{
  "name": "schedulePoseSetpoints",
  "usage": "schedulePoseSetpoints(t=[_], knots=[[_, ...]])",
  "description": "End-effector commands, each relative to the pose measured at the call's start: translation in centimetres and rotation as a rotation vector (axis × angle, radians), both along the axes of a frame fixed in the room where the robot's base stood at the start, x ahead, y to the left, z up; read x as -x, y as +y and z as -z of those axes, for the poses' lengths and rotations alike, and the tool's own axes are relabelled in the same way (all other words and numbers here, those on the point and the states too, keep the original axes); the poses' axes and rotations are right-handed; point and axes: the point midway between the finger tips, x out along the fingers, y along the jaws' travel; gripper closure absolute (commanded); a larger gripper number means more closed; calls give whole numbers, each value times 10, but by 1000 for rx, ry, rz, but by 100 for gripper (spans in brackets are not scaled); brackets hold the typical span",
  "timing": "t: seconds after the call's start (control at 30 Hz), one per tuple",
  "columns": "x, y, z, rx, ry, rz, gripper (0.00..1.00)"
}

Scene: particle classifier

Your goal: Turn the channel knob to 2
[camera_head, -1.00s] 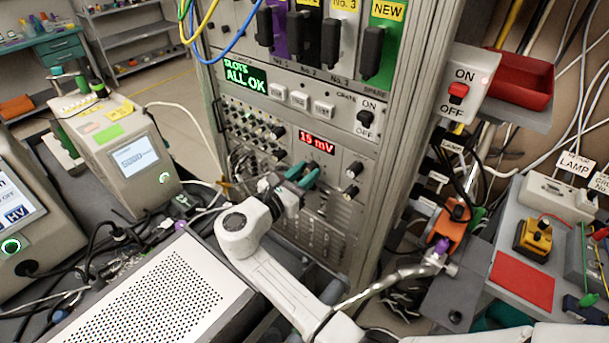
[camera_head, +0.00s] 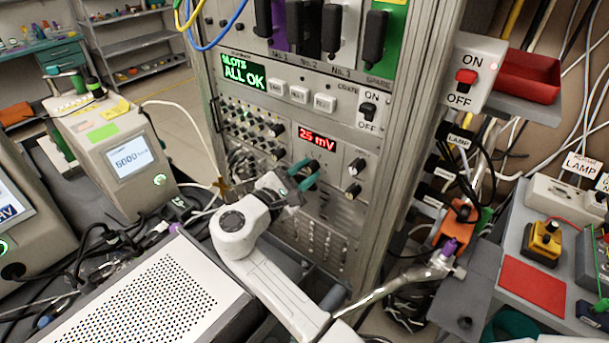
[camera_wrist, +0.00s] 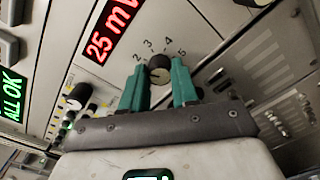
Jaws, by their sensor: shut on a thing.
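A black knob with a pale face (camera_wrist: 159,70) shows in the wrist view. The printed numbers 2, 3, 4 and 5 arc around it; a 1 is not visible. Its pointer mark is too small to read. My gripper's green fingers (camera_wrist: 158,80) are on either side of the knob, shut on it. In the head view my gripper (camera_head: 303,177) is at the rack panel under the red display (camera_head: 317,138), and its fingers hide the knob. The red display also shows in the wrist view (camera_wrist: 111,30) and reads 25 mV.
Two more knobs (camera_head: 357,166) (camera_head: 353,190) sit to the right of my gripper. Rows of small knobs (camera_head: 250,128) are at upper left, with cables below. A perforated metal box (camera_head: 160,290) stands at lower left. An ON/OFF switch box (camera_head: 470,75) is at right.

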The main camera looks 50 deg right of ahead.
Motion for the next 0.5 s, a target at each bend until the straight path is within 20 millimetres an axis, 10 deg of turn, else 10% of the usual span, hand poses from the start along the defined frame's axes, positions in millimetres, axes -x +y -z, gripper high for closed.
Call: schedulePoseSetpoints(t=[0.47, 0.5], knots=[[0, 0, 0, -1, -14, -1, 100], [0, 0, 0, -1, -13, -1, 67]])
